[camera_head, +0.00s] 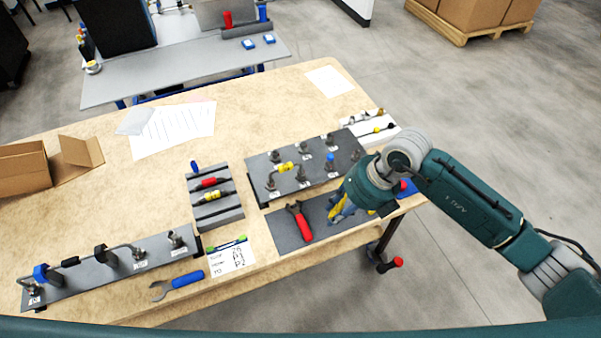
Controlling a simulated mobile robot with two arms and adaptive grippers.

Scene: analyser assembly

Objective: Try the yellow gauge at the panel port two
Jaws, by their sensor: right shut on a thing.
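My right gripper (345,207) comes in from the right, low over the dark mat in front of the grey port panel (345,150). It is shut on a yellow and blue thing (336,208), mostly hidden by the gripper, so I cannot tell what it is. The panel carries several metal ports and a yellow-bodied part (285,167) joined to bent tubing; port numbers are too small to read. A yellow gauge-like piece (212,197) with dark ends lies in the grey rack (217,216), beside a red one (209,183). My left gripper is not in view.
A red-handled tool (300,222) lies on the mat (285,238). A second panel (105,285) with fittings stands front left, near a blue-handled wrench (180,283) and a handwritten card (233,257). A white tray (385,138) of small parts is behind my right wrist.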

